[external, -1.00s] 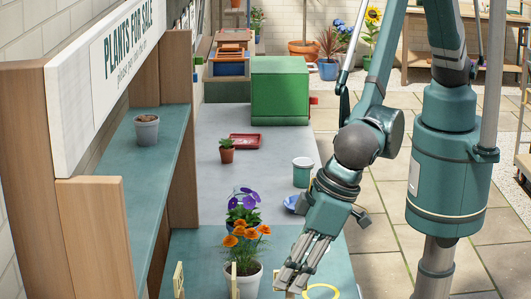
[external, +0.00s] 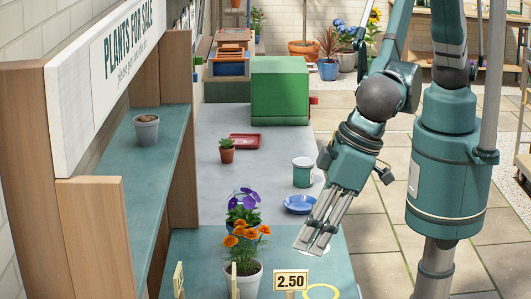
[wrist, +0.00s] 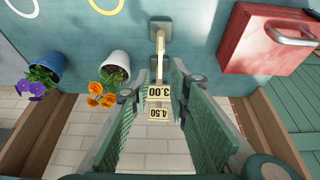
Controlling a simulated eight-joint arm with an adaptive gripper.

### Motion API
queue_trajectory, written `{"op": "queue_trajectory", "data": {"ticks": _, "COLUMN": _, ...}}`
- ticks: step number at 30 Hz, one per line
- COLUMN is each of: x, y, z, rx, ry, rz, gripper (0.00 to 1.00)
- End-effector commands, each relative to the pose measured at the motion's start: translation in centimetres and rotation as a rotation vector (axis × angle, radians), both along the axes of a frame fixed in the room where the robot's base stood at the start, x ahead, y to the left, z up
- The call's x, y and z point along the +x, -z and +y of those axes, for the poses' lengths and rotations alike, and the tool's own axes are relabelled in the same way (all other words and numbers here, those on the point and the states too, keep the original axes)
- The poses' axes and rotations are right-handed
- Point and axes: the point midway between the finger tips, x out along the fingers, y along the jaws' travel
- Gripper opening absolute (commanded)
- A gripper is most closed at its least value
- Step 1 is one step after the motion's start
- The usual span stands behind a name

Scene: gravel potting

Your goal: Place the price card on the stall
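A cream price card reading 2.50 (external: 291,280) stands on the teal front part of the stall counter (external: 205,250), facing the external camera. In the wrist view, a pale upright with a grey foot (wrist: 160,40) appears to be this card seen edge-on. My gripper (external: 312,243) is above and behind the card, apart from it. In the wrist view my gripper (wrist: 155,95) has its fingers spread, with nothing held. Cards reading 3.00 (wrist: 158,92) and 4.50 (wrist: 158,113) show between the fingers, farther off. Two edge-on cards (external: 234,281) (external: 179,279) stand left of the 2.50 card.
Orange flowers in a white pot (external: 246,277) and purple flowers (external: 243,204) stand left of my gripper. A yellow ring (external: 321,292) lies right of the card. A blue saucer (external: 300,204) and green-white tin (external: 303,172) are behind. A red box (wrist: 268,38) shows in the wrist view.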

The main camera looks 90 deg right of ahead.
Motion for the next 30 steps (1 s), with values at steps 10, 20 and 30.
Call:
{"op": "queue_trajectory", "data": {"ticks": 10, "x": -0.8, "y": -2.0, "z": 0.0, "rx": 0.000, "ry": 0.000, "rz": 0.000, "gripper": 0.19}}
{"op": "queue_trajectory", "data": {"ticks": 20, "x": -0.8, "y": -2.1, "z": 0.0, "rx": 0.000, "ry": 0.000, "rz": 0.000, "gripper": 0.19}}
{"op": "queue_trajectory", "data": {"ticks": 30, "x": -0.8, "y": -2.1, "z": 0.0, "rx": 0.000, "ry": 0.000, "rz": 0.000, "gripper": 0.19}}
